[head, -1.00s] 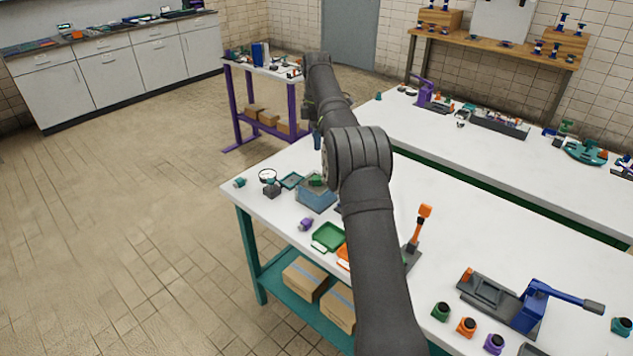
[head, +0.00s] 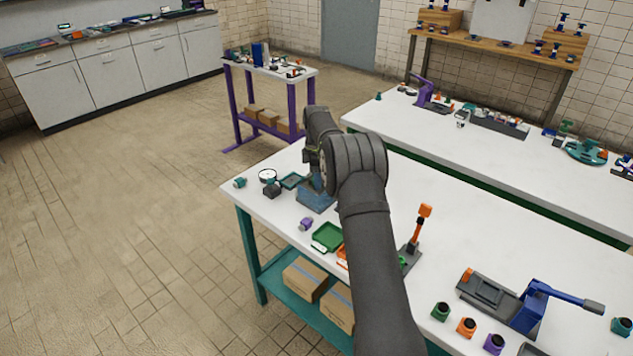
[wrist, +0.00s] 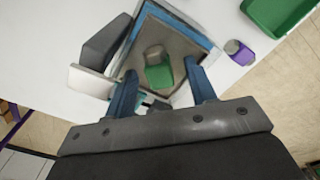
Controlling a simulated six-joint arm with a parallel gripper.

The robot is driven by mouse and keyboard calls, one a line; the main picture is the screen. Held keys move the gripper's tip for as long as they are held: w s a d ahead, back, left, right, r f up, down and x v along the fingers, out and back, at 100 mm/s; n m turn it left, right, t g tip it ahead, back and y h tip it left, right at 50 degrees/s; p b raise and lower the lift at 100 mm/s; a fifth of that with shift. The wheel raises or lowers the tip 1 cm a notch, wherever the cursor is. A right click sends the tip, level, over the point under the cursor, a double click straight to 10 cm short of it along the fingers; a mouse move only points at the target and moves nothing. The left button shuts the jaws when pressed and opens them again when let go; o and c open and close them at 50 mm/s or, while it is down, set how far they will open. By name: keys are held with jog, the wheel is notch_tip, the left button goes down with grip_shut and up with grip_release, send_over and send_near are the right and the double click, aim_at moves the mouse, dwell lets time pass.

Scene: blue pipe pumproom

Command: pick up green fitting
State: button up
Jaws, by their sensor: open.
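The green fitting (wrist: 158,72) lies inside an open blue bin (wrist: 206,38) in the wrist view. Its rounded grey-brown end points away from my gripper. My gripper (wrist: 161,67) is open, with one blue finger on each side of the fitting. There is a gap between the fitting and each finger; I cannot tell how high the fingertips are above it. Other small pieces, dark and green, show below the fitting near the palm. In the head view the bin (head: 313,200) stands near the far left end of the white bench, and my arm hides the fitting.
A purple fitting (head: 306,224) and a green tray (head: 328,237) lie on the bench nearer than the bin. A dial gauge (head: 268,176) stands left of it. An orange-handled lever (head: 420,230) stands to the right. A grey block (wrist: 102,45) adjoins the bin.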

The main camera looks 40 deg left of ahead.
jog(key=shift+f, duration=0.1)
jog(key=c, duration=1.1)
grip_shut()
